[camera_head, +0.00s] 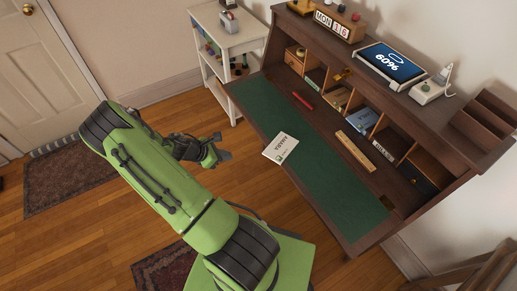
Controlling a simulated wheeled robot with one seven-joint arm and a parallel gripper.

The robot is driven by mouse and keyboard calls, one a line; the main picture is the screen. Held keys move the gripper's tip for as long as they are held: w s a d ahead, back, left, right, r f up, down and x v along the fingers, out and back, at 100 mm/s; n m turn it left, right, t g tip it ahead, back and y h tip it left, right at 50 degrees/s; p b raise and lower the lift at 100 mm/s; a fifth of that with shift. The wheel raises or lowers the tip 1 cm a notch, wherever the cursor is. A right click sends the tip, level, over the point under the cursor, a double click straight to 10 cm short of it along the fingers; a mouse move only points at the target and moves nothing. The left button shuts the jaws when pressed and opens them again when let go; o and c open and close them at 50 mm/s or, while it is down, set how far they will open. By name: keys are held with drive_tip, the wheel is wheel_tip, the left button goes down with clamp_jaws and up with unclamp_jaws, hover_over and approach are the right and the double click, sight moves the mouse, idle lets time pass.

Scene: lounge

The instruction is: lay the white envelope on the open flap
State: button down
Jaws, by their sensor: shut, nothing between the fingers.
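The desk's open flap (322,178) slopes across the middle of the view, dark wood with a green inlay. A flat white piece with dark print and a small emblem (281,149) lies on the flap at its front edge. It may be the white envelope or a booklet; I cannot tell which. Pale paper-like pieces also stand in the desk's pigeonholes, one light blue (363,118) and one whitish with dark print (386,142). My gripper (221,155) is shut and empty, left of the flap and apart from the white piece, over the floor.
A red pen-like stick (303,100) and a wooden ruler (355,150) lie along the flap's back. A clock display (391,62), a date block (338,22) and a wooden rack (488,118) stand on top. A white shelf stand (227,42) is behind left. The flap's right half is clear.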

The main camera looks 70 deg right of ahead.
sight(267, 151)
drive_tip(key=s+d+f, duration=0.8)
drive_tip(key=d, duration=0.1)
drive_tip(key=shift+s+n, duration=0.25)
drive_tip(key=shift+n, duration=0.05)
drive_tip(key=shift+s+d+b, duration=0.65)
drive_tip(key=shift+s+d, duration=0.6)
drive_tip(key=shift+d, duration=0.15)
drive_tip(key=shift+w+a, duration=0.1)
